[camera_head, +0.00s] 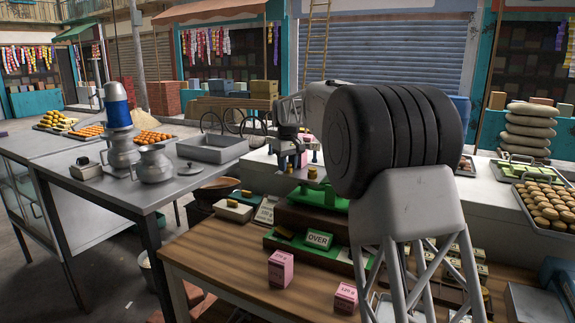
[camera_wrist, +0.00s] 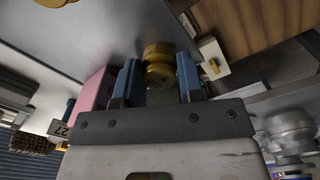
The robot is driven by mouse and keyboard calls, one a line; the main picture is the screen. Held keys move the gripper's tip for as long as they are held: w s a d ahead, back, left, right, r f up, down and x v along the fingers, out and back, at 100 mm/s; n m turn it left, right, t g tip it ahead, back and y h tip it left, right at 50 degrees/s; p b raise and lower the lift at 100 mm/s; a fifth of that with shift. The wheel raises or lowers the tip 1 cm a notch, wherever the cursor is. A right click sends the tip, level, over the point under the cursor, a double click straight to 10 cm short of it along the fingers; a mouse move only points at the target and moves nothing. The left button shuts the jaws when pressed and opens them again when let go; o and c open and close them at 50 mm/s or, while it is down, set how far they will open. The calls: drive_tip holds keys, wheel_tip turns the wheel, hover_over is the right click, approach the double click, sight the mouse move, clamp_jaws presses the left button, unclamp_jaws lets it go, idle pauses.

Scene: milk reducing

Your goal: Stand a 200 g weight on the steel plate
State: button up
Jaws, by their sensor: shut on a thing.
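My gripper (camera_head: 292,162) is shut on a brass weight (camera_wrist: 158,68), which sits between the two blue finger pads in the wrist view. In the head view the gripper points down over the white counter, just behind the green scale. The mark on the held weight cannot be read. Another brass weight (camera_head: 312,172) shows just right of the fingers, over the green scale (camera_head: 322,196). A broad grey metal surface (camera_wrist: 105,35) fills the upper left of the wrist view; I cannot tell whether it is the steel plate.
A pink block (camera_wrist: 92,96) lies close beside the left finger in the wrist view. An OVER sign (camera_head: 319,239) stands in front of the scale. Pink boxes (camera_head: 281,268) stand on the wooden table (camera_head: 225,262). A label card (camera_head: 264,212) stands left of the scale.

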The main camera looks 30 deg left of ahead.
drive_tip(key=o, duration=1)
drive_tip(key=shift+f, duration=0.1)
wheel_tip(320, 180, up, 12)
drive_tip(key=shift+r, duration=0.15)
idle(0.9)
